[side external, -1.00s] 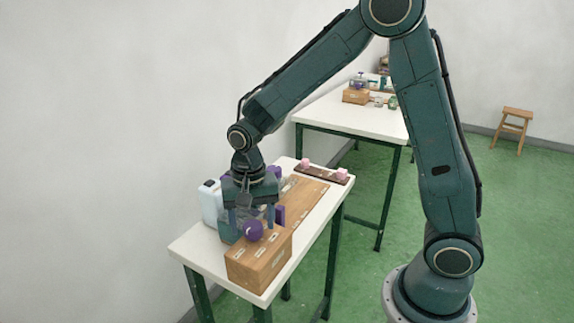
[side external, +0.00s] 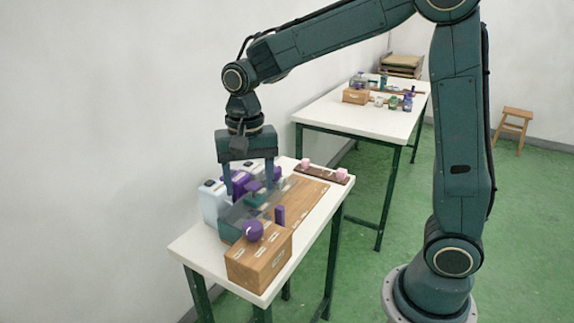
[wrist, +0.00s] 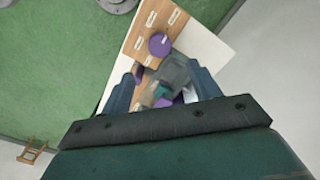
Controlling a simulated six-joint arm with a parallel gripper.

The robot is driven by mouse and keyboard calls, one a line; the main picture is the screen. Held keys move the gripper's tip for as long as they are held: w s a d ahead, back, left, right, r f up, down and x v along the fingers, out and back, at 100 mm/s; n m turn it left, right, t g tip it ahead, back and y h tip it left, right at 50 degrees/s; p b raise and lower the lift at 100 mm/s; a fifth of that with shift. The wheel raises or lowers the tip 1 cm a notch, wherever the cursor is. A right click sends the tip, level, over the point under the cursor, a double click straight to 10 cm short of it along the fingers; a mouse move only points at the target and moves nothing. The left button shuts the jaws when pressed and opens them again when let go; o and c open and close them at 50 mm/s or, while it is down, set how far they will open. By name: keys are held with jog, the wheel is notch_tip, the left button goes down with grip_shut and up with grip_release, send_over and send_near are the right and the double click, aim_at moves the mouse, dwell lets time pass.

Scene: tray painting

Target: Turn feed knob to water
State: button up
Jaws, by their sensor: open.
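A round purple knob (side external: 254,230) sits on top of the near end of a wooden box (side external: 258,262) with small pale labels. The knob also shows in the wrist view (wrist: 160,43). A purple upright piece (side external: 280,214) stands on the box to the right of the knob. The labels are too small to read, so I cannot tell which control is the feed knob. My gripper (side external: 250,190) is open and points down, above and behind the round knob and apart from it. In the wrist view its fingers (wrist: 160,84) are spread wide.
A grey-green machine part (side external: 240,216) stands beside the wooden box, under my gripper. White (side external: 212,202) and purple (side external: 235,187) containers stand along the wall side. A dark strip with pink blocks (side external: 325,172) lies at the table's far end. The table's right edge is clear.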

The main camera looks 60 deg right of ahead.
jog(key=shift+r, duration=1.7)
jog(key=shift+s, duration=0.1)
jog(key=s+d+r+n+t, duration=0.1)
jog(key=s+n, duration=0.3)
jog(key=s, duration=0.5)
jog(key=s+d+r+n+t, duration=0.1)
jog(key=s+n+t, duration=0.3)
jog(key=s, duration=0.6)
jog(key=shift+s+d+r+n+t, duration=0.25)
jog(key=shift+d+r+n+t, duration=0.1)
jog(key=shift+d+n, duration=0.35)
